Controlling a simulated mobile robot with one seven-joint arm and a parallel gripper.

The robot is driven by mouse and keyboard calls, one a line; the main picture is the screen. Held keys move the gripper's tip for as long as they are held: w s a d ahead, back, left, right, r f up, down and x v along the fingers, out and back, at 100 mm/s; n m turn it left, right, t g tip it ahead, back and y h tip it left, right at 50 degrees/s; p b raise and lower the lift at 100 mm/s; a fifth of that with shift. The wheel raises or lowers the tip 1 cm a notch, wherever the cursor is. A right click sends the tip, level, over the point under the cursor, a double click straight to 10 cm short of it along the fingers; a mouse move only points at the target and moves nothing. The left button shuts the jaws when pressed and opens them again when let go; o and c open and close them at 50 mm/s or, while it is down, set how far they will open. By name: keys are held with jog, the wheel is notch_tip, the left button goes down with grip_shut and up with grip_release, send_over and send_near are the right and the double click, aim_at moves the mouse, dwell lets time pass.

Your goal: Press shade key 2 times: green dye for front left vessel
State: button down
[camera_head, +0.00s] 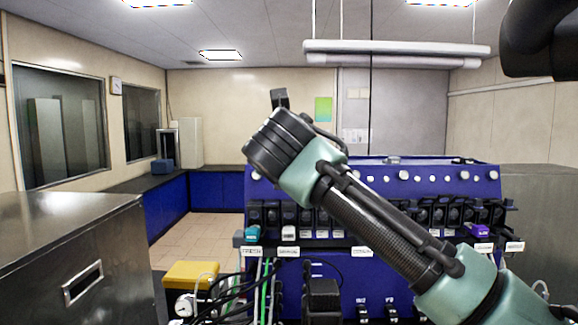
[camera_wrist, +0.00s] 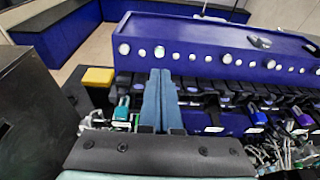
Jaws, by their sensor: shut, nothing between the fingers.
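A blue bioreactor unit (camera_head: 400,173) stands ahead, with a row of round white knobs on its upper panel and dark modules below. A teal part (camera_head: 252,233) and a white part (camera_head: 288,233) sit at its left front above small white labels; a purple part (camera_head: 477,230) sits at the right. In the wrist view my gripper (camera_wrist: 161,74) is shut and empty, its blue fingers pointing toward the row of dark modules under the blue panel (camera_wrist: 220,38). Whether it touches them I cannot tell. My arm hides the unit's middle in the head view. I cannot make out the shade key or the vessels.
A yellow box (camera_head: 191,275) sits low at the left, near green and black tubing (camera_head: 264,290). A dark metal cabinet (camera_head: 75,255) stands at the near left and another grey cabinet (camera_head: 545,210) at the right. Open floor (camera_head: 215,226) lies behind the yellow box.

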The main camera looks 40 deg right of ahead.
jog(key=shift+p+x, duration=0.75)
jog(key=shift+x, duration=3.7)
jog(key=shift+w+d+f, duration=0.2)
jog(key=shift+w+d, duration=0.15)
jog(key=shift+w, duration=0.15)
